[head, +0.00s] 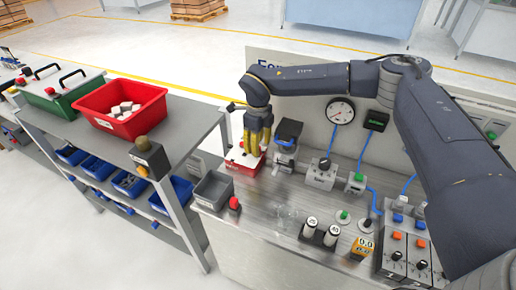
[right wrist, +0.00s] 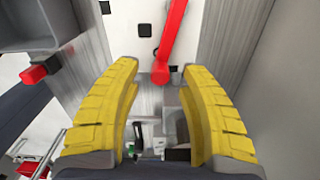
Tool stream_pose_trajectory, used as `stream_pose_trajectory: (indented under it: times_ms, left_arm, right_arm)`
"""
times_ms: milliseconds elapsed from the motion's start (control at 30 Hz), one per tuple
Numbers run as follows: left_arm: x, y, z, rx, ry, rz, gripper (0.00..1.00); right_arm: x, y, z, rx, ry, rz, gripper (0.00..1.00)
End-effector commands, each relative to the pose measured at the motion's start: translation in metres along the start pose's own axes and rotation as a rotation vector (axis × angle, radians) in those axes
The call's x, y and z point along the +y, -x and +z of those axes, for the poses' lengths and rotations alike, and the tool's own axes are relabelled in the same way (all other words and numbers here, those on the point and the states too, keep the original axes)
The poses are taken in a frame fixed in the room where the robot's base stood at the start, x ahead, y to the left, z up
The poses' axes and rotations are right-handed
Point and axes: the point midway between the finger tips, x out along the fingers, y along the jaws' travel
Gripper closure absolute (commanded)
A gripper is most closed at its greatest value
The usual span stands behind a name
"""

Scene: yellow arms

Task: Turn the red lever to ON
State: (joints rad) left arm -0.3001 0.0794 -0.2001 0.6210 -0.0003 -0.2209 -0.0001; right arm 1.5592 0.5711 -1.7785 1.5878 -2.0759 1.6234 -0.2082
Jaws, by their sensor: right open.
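The red lever (right wrist: 174,38) shows in the right wrist view as a red bar running up from a rounded end, against a pale panel with dark square marks. My right gripper (right wrist: 160,68) is open, with its yellow fingers on either side of the lever's lower end; I cannot tell whether they touch it. In the head view the right gripper (head: 254,150) points down over a red-and-white box (head: 238,164) at the bench's back left. The fingers hide the lever there, and no ON label is readable. My left gripper is not in view.
A grey device (head: 287,137) stands close right of the gripper. A grey bin (head: 213,190) and a red knob (head: 234,203) are in front. Gauges, hoses and switch boxes fill the bench's right side. A shelf with a red crate (head: 120,108) stands left.

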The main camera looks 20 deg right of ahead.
Motion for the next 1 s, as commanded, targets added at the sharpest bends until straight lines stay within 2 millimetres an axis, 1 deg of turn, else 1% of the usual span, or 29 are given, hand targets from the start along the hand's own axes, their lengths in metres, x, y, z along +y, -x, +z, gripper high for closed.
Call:
stream_pose_trajectory:
  times_ms: [100, 233, 567, 600, 900, 1000]
  left_arm:
    - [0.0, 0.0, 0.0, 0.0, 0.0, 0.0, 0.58]
    - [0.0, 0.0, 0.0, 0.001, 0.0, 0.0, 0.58]
    - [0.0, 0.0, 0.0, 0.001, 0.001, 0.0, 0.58]
    - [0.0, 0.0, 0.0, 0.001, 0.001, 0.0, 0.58]
    - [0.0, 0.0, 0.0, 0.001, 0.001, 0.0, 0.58]
    - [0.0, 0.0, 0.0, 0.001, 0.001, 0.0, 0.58]
  right_arm:
    - [0.0, -0.009, 0.0, 0.001, -0.001, 0.001, 0.58]
    - [0.0, -0.015, 0.0, 0.001, 0.0, 0.001, 0.58]
    - [0.0, -0.017, 0.0, 0.0, 0.0, 0.0, 0.58]
    - [0.0, -0.017, 0.0, 0.0, 0.0, 0.0, 0.55]
    - [0.0, -0.016, 0.0, 0.0, 0.0, 0.0, 0.9]
    - [0.0, -0.016, 0.0, 0.0, 0.0, 0.0, 1.0]
